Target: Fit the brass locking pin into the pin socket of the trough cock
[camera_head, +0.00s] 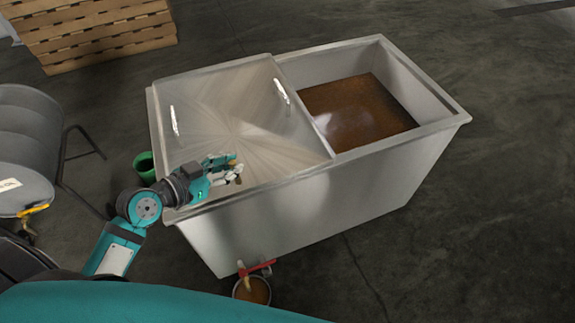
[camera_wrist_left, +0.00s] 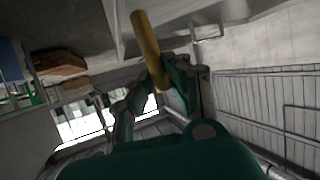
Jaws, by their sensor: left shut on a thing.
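My left gripper (camera_head: 226,166) is above the closed left lid of the metal trough (camera_head: 315,205). It is shut on the brass locking pin, which shows in the left wrist view (camera_wrist_left: 149,46) as a long yellow rod sticking out from the fingers (camera_wrist_left: 158,88). In the head view only a small yellowish bit shows at the fingertips. The trough cock (camera_head: 262,268), with a red handle, is low on the front wall, below and right of the gripper. Its pin socket is too small to make out. My right gripper is not in view.
A round vessel (camera_head: 240,292) of brown liquid stands under the cock. The trough's right part is open, with brown contents (camera_head: 358,112). A grey drum (camera_head: 25,140) on a stand and a green bucket (camera_head: 144,166) are left. A wooden pallet stack (camera_head: 95,30) stands behind.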

